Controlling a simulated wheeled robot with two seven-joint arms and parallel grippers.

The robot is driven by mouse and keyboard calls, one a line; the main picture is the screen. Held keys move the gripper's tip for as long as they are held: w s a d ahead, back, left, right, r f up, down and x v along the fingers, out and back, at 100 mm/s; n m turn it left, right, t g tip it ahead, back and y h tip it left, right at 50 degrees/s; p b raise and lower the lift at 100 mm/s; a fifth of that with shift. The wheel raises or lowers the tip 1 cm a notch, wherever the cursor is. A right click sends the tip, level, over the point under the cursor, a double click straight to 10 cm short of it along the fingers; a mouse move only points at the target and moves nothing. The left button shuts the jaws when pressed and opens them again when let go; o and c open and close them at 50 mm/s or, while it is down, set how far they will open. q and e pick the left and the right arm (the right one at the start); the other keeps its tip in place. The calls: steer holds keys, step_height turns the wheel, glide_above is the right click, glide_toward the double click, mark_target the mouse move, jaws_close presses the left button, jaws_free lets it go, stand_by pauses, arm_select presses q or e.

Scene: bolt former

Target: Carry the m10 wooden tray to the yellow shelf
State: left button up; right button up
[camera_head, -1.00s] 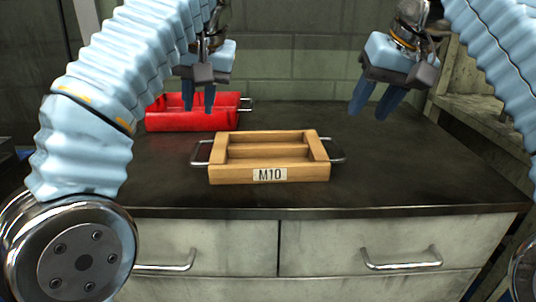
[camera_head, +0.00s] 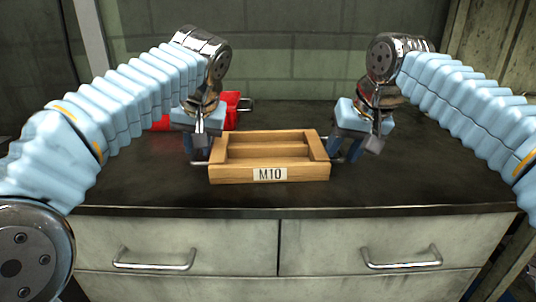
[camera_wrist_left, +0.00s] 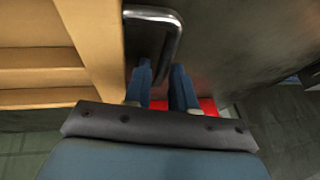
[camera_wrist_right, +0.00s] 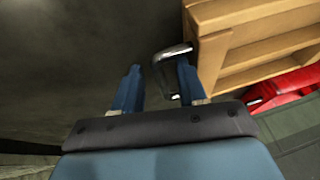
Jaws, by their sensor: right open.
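The wooden tray (camera_head: 269,174) labelled M10 lies flat on the dark worktop, with a metal handle at each end. My left gripper (camera_head: 196,150) is at its left handle (camera_head: 200,163). In the left wrist view the fingers (camera_wrist_left: 161,68) are apart, with the handle bar (camera_wrist_left: 172,38) at the gap between their tips. My right gripper (camera_head: 345,150) is at the right handle, mostly hiding it in the head view. In the right wrist view its fingers (camera_wrist_right: 159,70) are apart, with the handle (camera_wrist_right: 170,72) between them, close to one finger. No yellow shelf is in view.
A red tray (camera_head: 231,105) stands behind the wooden tray on the left, partly hidden by my left arm. The worktop (camera_head: 420,180) is clear to the right and in front. Drawers (camera_head: 180,240) with handles are below its front edge. A wall is behind.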

arm_select(q)
steer(key=c, duration=0.4)
arm_select(e)
steer(key=c, duration=0.4)
arm_select(q)
jaws_close()
arm_select(e)
jaws_close()
arm_select(q)
steer(key=shift+r, duration=0.15)
arm_select(e)
steer(key=shift+r, duration=0.15)
